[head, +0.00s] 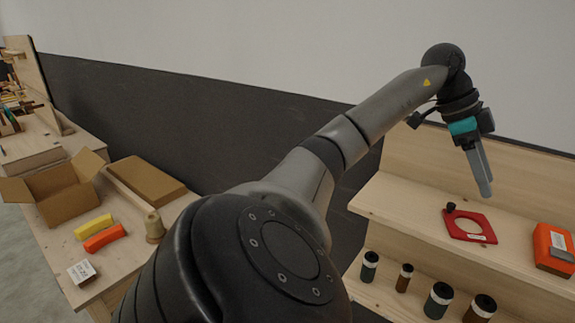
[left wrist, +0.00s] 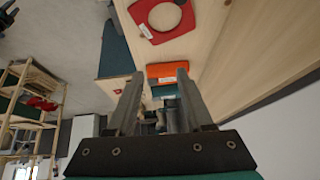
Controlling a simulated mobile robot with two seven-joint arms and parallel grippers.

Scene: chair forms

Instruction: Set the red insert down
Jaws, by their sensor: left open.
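The red insert (head: 488,224) is a flat square plate with a round hole, a dark knob at one corner and a white label. It lies flat on the upper wooden shelf at the right of the head view. It also shows at the top of the left wrist view (left wrist: 141,16). My left gripper (head: 487,194) hangs above the shelf, just beyond the insert and apart from it, pointing down. In the left wrist view its two fingers (left wrist: 157,76) are spread with nothing held between them. My right gripper is not in view.
An orange box (head: 548,238) lies right of the insert.

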